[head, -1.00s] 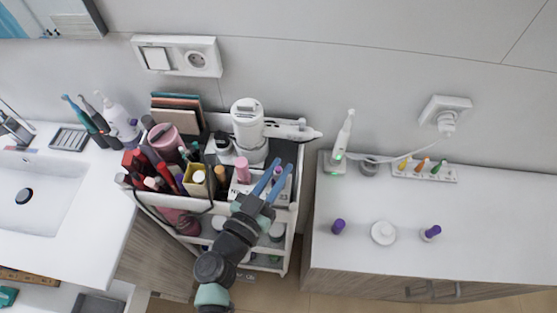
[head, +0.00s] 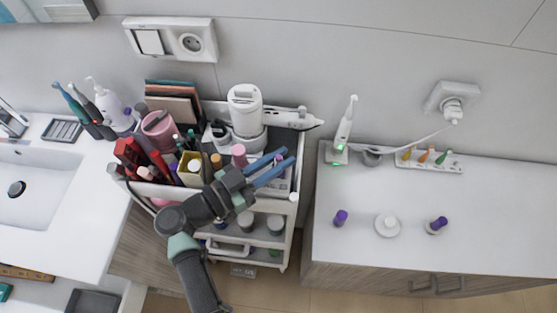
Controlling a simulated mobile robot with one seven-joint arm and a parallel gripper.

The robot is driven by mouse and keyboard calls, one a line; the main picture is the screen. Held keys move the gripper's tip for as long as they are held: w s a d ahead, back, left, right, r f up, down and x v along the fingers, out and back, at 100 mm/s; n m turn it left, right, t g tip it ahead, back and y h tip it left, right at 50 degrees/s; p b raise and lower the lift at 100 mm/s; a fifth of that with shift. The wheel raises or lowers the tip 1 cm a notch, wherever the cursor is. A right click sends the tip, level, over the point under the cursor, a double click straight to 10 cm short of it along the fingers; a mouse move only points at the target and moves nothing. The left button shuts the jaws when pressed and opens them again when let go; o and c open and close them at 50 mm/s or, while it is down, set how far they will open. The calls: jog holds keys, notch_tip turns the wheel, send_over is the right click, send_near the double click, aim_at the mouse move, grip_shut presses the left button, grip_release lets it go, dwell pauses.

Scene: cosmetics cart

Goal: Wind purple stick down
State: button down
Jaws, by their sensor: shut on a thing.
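My gripper (head: 284,157) has blue fingers and reaches over the right part of the cart's top tray. It is shut on a small purple stick (head: 278,160) between the fingers near their tips. Most of the stick is hidden by the fingers, so I cannot tell how far it is wound out. A pink-topped stick (head: 239,153) stands just left of the fingers. On the right counter stand a purple cap (head: 340,217) and another purple-topped piece (head: 437,224) on a white base.
The white cart (head: 285,235) is crowded with brushes, a gold box (head: 190,170), a pink cup (head: 157,127) and a white device (head: 245,110). A round white piece (head: 388,226) and an electric toothbrush (head: 345,125) stand on the right counter (head: 480,260), which has free room.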

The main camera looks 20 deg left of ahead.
dwell(0.3)
jog(key=c, duration=0.8)
grip_release()
jog(key=shift+o, duration=0.2)
jog(key=b+v, duration=0.3)
jog(key=v, duration=1)
jog(key=shift+b, duration=0.3)
